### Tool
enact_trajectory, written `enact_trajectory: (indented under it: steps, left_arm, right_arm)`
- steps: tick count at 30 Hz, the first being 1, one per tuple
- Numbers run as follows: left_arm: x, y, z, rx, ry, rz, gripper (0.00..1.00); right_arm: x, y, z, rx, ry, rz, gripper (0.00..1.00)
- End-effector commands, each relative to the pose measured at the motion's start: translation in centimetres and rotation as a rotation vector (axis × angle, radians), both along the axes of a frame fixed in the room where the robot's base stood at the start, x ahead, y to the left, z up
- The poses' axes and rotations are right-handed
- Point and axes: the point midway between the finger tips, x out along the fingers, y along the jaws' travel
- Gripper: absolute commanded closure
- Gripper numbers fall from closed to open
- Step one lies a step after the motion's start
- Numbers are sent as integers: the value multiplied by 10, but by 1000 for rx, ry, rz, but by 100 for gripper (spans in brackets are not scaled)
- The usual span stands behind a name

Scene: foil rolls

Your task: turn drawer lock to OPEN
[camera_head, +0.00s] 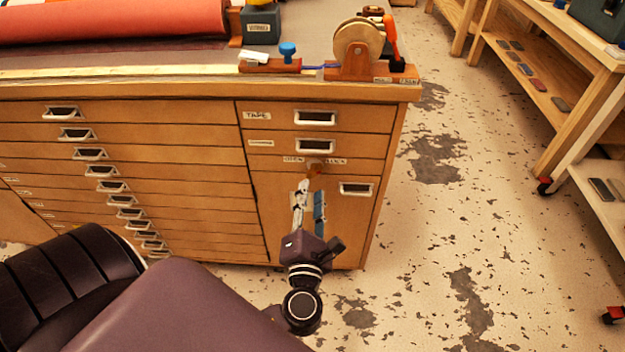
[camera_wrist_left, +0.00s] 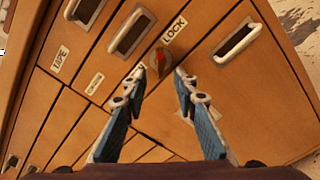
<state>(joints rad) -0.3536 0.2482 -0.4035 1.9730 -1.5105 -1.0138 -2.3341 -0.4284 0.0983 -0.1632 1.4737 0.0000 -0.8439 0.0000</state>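The drawer lock is a small round knob with a red mark (camera_wrist_left: 160,61) on the cabinet front. A LOCK label (camera_wrist_left: 175,31) sits on its one side; the OPEN label (camera_wrist_left: 136,72) on the other side is partly covered by my finger. In the head view, the knob (camera_head: 316,168) shows as a small brown shape between the OPEN and LOCK labels. My left gripper (camera_wrist_left: 158,78) is open, with its fingertips on either side of the view just short of the knob; contact cannot be told. It also shows in the head view (camera_head: 308,193), below the knob. My right gripper is not in view.
The wooden cabinet (camera_head: 258,220) has drawers with metal handles; one handle (camera_head: 356,188) is right of my gripper. A tape dispenser (camera_head: 358,45) and a red roll (camera_head: 110,20) are on top. Open floor (camera_head: 450,240) lies to the right, before a shelf table (camera_head: 560,50).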

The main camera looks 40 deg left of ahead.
Motion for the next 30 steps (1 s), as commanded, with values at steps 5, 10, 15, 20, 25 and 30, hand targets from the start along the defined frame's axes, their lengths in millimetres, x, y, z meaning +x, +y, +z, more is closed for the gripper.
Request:
enact_trajectory:
  steps: [5,10,15,20,25,30]
  left_arm:
    - [27,16,0,0,-2,0,73]
    - [44,26,-1,-2,0,-1,73]
    - [49,30,-1,-3,1,-1,73]
    - [49,30,-1,-3,1,-1,73]
    - [49,30,-1,-4,1,-1,88]
    - [49,30,-1,-5,2,-1,100]
  right_arm:
    - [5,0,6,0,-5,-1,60]
    - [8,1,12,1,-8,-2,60]
    - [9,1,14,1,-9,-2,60]
    - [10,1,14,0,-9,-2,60]
    - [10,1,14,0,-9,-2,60]
    - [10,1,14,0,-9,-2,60]
